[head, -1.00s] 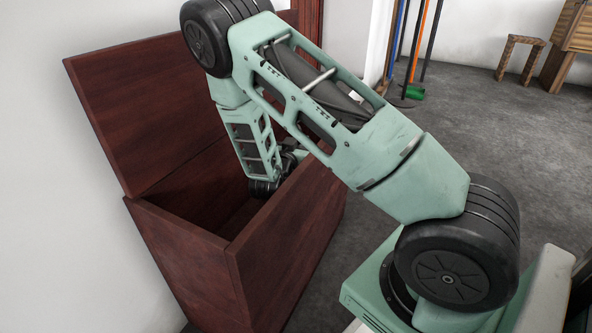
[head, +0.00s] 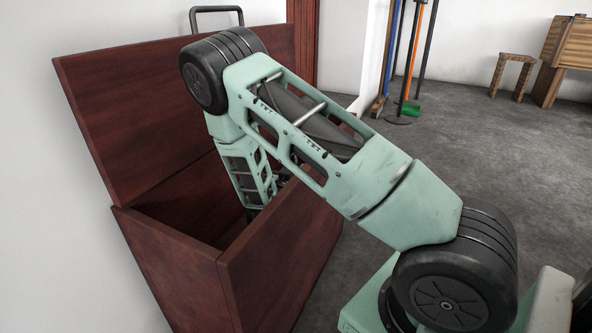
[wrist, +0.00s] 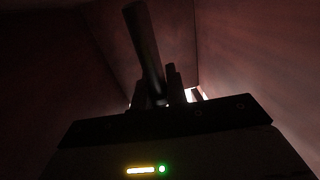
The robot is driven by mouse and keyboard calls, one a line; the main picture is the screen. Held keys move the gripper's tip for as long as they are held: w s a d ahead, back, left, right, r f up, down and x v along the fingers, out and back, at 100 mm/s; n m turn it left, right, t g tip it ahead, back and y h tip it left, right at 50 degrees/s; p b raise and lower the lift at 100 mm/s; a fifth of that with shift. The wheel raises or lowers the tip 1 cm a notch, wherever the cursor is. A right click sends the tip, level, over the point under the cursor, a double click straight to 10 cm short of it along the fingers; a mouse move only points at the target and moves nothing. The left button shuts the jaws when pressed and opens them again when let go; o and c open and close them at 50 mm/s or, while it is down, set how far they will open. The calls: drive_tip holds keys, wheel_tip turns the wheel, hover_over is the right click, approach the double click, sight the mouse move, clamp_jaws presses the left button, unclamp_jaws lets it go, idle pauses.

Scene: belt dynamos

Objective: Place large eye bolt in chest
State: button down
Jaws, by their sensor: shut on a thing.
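The chest (head: 280,250) is dark red-brown wood and stands open, its lid (head: 140,110) raised against the wall. My arm reaches down over the front wall into it, and my gripper is hidden behind that wall in the head view. In the dark wrist view, my gripper (wrist: 167,98) is shut on a dark, rod-like shank, which I take to be the large eye bolt (wrist: 144,45). The bolt stands out tilted from the fingers, with the chest's inner walls around it. Its eye cannot be made out.
A black handle-like frame (head: 216,10) rises behind the lid. Long-handled tools (head: 412,60) stand by the wall, with a wooden stool (head: 512,72) at the far right. The grey floor (head: 460,135) right of the chest is clear.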

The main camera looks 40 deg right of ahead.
drive_tip(key=shift+f, duration=0.15)
drive_tip(key=c, duration=1.4)
unclamp_jaws()
drive_tip(key=shift+f, duration=0.1)
drive_tip(key=r+p+v, duration=0.1)
drive_tip(key=p+v, duration=0.6)
drive_tip(key=v, duration=0.5)
drive_tip(key=shift+s+r, duration=0.1)
drive_tip(key=shift+r, duration=0.05)
